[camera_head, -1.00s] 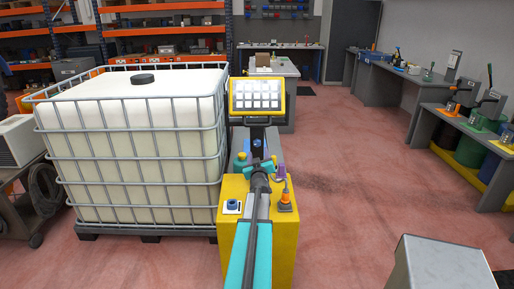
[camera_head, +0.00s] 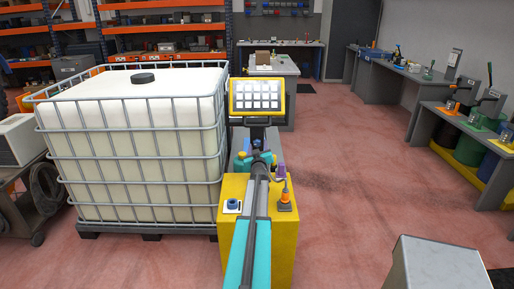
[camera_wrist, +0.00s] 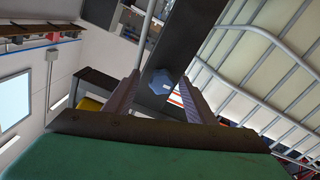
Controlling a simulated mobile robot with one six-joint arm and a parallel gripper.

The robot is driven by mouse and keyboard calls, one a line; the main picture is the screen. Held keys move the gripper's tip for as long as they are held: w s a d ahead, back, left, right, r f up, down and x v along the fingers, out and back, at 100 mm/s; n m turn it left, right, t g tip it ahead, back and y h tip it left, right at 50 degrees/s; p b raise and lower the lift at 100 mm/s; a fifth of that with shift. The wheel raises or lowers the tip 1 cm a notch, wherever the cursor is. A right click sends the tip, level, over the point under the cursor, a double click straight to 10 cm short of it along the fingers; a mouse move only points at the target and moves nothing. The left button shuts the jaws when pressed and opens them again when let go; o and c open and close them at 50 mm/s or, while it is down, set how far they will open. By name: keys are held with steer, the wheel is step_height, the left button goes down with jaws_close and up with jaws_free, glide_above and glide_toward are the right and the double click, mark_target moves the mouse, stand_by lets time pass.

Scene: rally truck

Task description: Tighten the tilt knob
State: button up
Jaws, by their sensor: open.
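The tilt knob is a small blue knob (camera_head: 257,143) on the dark bracket (camera_head: 257,122) under a yellow-framed panel (camera_head: 257,97). In the wrist view the blue knob (camera_wrist: 160,82) shows against the dark bracket (camera_wrist: 178,45), between the two finger tips in the picture. My gripper (camera_head: 257,155) is just below and in front of the knob, its fingers mostly hidden by my arm in the head view. In the wrist view my gripper (camera_wrist: 160,76) is open, with a finger on each side of the knob. I cannot tell whether the fingers touch it.
A large white caged tank (camera_head: 135,130) stands close on the left. A yellow cabinet (camera_head: 285,240) is below the arm, with an orange item (camera_head: 285,197) and a blue round knob (camera_head: 232,204) on top. The red floor to the right is open up to the workbenches (camera_head: 385,85).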

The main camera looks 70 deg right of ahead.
steer(key=shift+w+d, duration=0.1)
steer(key=shift+d, duration=0.15)
